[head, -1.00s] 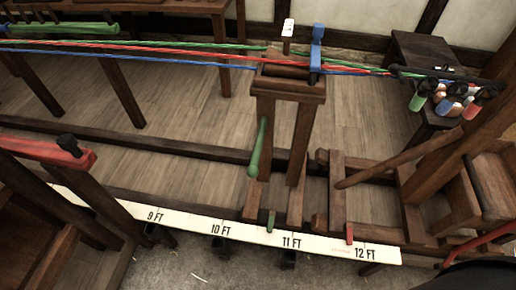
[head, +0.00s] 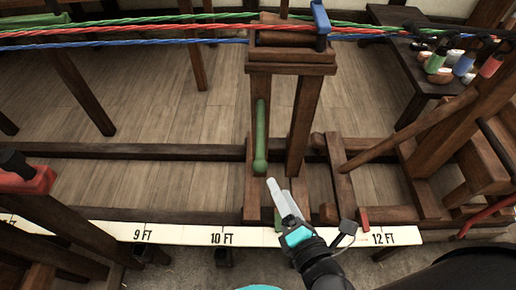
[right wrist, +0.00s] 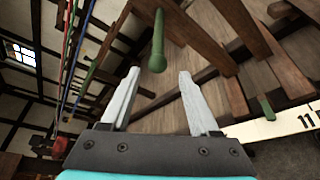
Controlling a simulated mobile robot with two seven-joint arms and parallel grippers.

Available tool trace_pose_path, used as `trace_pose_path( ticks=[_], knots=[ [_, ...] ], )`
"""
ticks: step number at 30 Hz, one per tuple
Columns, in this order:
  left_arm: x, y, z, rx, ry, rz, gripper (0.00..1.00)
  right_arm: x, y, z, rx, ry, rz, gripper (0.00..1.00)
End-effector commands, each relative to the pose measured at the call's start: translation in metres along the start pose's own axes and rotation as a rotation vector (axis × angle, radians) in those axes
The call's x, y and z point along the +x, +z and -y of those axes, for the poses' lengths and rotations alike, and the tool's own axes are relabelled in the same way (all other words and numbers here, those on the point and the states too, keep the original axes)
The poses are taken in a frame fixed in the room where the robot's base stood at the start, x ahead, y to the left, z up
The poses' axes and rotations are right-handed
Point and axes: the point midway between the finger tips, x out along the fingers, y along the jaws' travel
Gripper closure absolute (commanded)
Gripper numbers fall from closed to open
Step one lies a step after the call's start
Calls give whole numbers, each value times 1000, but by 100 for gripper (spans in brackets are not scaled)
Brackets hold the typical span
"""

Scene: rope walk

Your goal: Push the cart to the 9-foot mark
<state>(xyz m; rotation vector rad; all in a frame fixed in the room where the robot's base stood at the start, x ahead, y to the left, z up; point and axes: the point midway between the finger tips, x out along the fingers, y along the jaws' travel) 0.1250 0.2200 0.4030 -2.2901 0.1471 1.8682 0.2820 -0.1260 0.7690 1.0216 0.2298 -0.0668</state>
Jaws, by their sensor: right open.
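The cart (head: 291,70) is a dark wooden frame with two legs, standing on floor rails with three twisted strands at its top. A green handle (head: 260,140) hangs on its near side. A green tab (head: 277,219) at its foot points at the white foot scale (head: 180,233), between the 10 FT and 12 FT marks. The 9 FT mark (head: 142,236) lies to the left. My right gripper (head: 275,186) is open and empty, just below and right of the handle. In the right wrist view the handle (right wrist: 158,42) is beyond the open fingers (right wrist: 159,80), apart from them. My left gripper is out of view.
A wooden frame with a sloping brace (head: 410,128) stands right of the cart. A red tab (head: 363,217) sits near 12 FT. A red-topped post (head: 28,180) stands at the left front. The floor left of the cart looks clear between the rails.

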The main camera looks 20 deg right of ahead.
Motion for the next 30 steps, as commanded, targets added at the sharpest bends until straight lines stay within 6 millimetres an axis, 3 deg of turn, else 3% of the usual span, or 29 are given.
trace_pose_path(
  ticks=[8, 22, 30],
  knots=[
    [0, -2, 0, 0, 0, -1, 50, 18, 3, -4, -20, 12, 6, 38],
    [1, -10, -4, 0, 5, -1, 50, 87, 3, -4, -18, 10, 6, 38],
    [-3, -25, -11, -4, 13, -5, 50, 126, 3, -3, -16, 9, 5, 38]
  ],
)
